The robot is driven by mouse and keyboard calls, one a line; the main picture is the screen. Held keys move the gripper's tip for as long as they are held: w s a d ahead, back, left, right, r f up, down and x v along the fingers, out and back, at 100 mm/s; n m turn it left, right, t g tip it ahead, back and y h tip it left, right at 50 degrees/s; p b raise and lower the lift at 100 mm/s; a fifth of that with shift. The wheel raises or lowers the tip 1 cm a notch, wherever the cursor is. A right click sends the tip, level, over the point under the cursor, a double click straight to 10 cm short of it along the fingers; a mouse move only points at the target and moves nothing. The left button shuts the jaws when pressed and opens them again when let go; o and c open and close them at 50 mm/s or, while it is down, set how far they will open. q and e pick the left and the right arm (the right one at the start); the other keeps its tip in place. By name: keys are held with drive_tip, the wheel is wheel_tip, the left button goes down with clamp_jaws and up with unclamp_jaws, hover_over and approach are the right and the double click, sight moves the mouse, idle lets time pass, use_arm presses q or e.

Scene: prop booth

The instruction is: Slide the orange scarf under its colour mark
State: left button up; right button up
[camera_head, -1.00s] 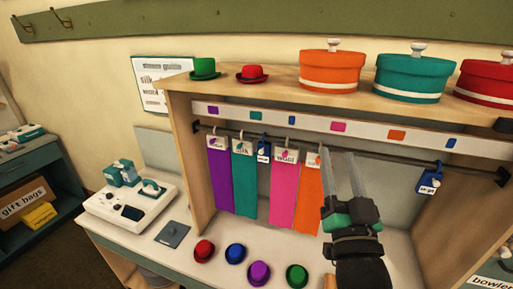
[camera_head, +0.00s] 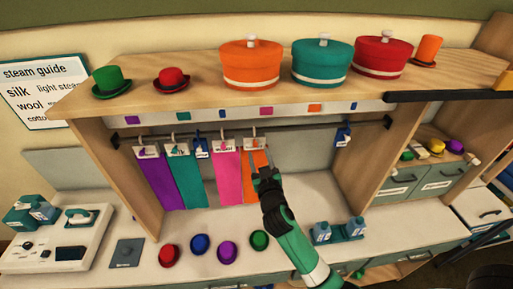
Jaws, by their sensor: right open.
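The orange scarf (camera_head: 252,190) hangs from the rail (camera_head: 300,129) on a carded hanger, the rightmost of the hanging scarves. The orange colour mark (camera_head: 315,107) is on the white strip above the rail, to the right of the scarf. The scarf hangs nearer below the pink mark (camera_head: 266,111). My right gripper (camera_head: 268,158) is open, its fingers pointing up in front of the scarf's right side, just below the card. I cannot tell whether the fingers straddle or touch the scarf. The gripper hides part of the scarf. My left gripper is out of view.
The pink scarf (camera_head: 228,180) hangs close on the left, with teal (camera_head: 191,185) and purple (camera_head: 160,182) beyond. A blue tag (camera_head: 342,137) hangs on the rail to the right, with free rail before it. Small hats, including a green one (camera_head: 259,240), sit below.

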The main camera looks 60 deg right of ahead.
sight(256, 146)
drive_tip(key=x, duration=0.3)
drive_tip(key=shift+w+d, duration=0.2)
clamp_jaws()
idle(1.3)
